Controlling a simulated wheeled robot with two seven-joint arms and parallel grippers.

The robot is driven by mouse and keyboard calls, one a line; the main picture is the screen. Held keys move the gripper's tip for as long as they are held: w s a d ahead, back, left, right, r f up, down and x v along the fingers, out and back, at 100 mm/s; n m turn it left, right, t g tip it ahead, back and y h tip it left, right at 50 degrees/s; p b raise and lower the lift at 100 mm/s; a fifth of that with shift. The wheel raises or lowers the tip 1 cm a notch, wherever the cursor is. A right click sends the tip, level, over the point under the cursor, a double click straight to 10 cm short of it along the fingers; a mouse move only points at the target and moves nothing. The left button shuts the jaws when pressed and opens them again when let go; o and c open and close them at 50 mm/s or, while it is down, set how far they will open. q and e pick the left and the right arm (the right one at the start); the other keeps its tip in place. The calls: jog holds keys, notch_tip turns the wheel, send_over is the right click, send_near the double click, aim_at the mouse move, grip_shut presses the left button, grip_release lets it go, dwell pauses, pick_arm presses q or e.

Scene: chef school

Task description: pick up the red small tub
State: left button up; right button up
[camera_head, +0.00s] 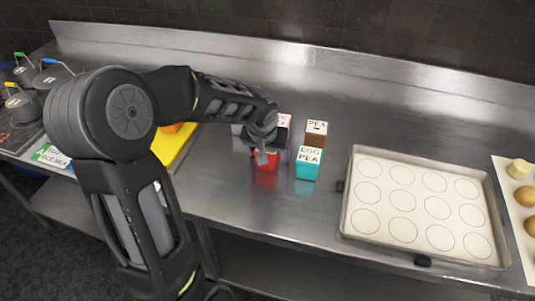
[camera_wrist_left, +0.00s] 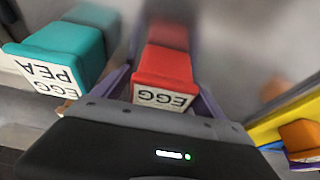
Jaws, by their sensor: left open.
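The red small tub (camera_head: 266,164) stands on the steel counter, partly hidden by my left gripper (camera_head: 264,148) just above and around it. In the left wrist view the red tub (camera_wrist_left: 165,68) has a white label reading EGG and sits between the purple fingers of the open left gripper (camera_wrist_left: 165,58). I cannot tell whether the fingers touch it. My right gripper is not in view.
A teal tub (camera_head: 307,170) labelled EGG PEA stands close beside the red one. A brown tub (camera_head: 316,138) labelled PEA and others stand behind. A yellow board (camera_head: 172,145) lies left; a baking tray (camera_head: 352,222) lies right. The counter (camera_head: 400,110) behind the tray is clear.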

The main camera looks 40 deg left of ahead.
pick_arm(q)
jog(key=shift+c, duration=0.4)
jog(key=c, duration=1.6)
notch_tip(320, 180, up, 10)
jog(key=shift+r+b, duration=0.1)
jog(key=shift+b, duration=0.35)
